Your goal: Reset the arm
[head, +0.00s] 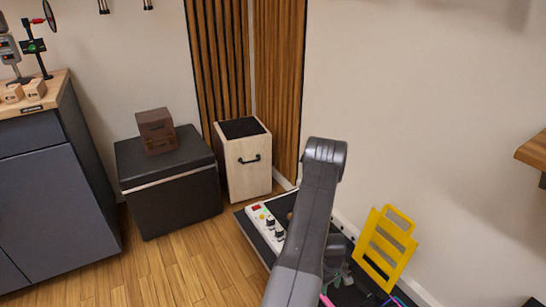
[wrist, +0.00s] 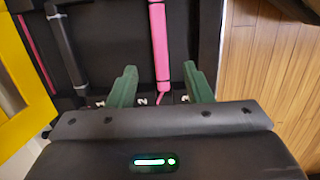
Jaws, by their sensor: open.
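My gripper (wrist: 157,88) shows in the wrist view with its two green fingers spread apart. A pink bar (wrist: 160,60) lies beyond the fingers, in line with the gap between them; I cannot tell how far below it is. Nothing is held between the fingers. In the head view my grey arm rises in the lower middle and bends over at its top. It hides part of the black board (head: 253,229) on the floor. The gripper itself is mostly hidden behind the arm there.
A yellow slatted frame (head: 385,247) stands by the wall, and also shows in the wrist view (wrist: 22,80). A white box with knobs (head: 264,226) sits on the board. A black chest (head: 172,185), a wooden box (head: 243,165) and a grey cabinet (head: 50,190) stand left. Floor is clear front left.

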